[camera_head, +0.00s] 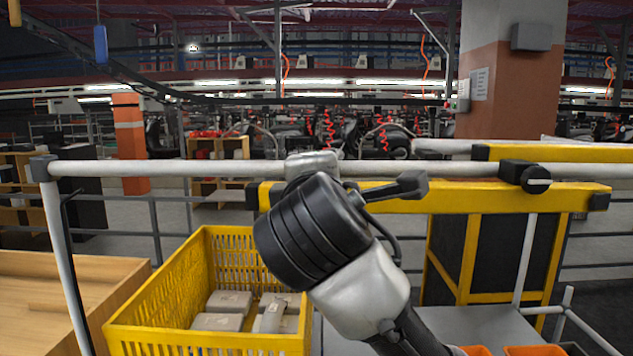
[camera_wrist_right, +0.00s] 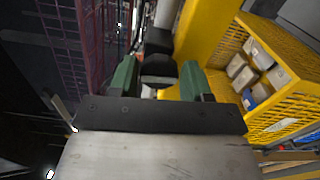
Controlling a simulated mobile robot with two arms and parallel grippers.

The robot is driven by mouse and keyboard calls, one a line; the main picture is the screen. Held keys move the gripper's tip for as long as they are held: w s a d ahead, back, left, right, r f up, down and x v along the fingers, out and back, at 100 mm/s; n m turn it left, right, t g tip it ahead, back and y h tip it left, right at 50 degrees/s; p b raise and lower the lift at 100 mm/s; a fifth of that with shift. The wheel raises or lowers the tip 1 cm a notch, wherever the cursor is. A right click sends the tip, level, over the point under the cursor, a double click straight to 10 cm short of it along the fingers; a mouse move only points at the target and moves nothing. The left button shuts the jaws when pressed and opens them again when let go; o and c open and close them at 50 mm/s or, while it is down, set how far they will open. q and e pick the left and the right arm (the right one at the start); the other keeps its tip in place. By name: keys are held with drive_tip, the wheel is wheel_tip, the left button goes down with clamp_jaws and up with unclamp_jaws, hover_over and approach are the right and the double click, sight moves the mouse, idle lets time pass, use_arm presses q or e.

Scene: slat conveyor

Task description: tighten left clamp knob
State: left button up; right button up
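My right arm (camera_head: 310,232) reaches up from the lower right in the head view and hides its own gripper and the left clamp. In the right wrist view, the black left clamp knob (camera_wrist_right: 158,70) is between the two green fingers of my right gripper (camera_wrist_right: 158,76). The fingers lie close against both its sides with no clear gap. A further black clamp part (camera_wrist_right: 159,42) shows just beyond the knob. The white rail tube (camera_head: 130,168) runs across the head view. My left gripper is in neither view.
A second black clamp knob (camera_head: 524,176) is on the rail at the right. A yellow beam (camera_head: 450,200) runs below the rail. A yellow crate (camera_head: 150,300) with several parcels stands lower left. A wooden table (camera_head: 60,275) is at the far left. Orange bins (camera_head: 532,350) are lower right.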

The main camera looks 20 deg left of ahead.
drive_tip(key=o, duration=0.3)
drive_tip(key=shift+s, duration=0.1)
drive_tip(key=b+v, duration=0.4)
drive_tip(key=v, duration=0.6)
drive_tip(key=shift+s+d, duration=0.15)
drive_tip(key=shift+s, duration=0.2)
drive_tip(key=shift+r, duration=0.15)
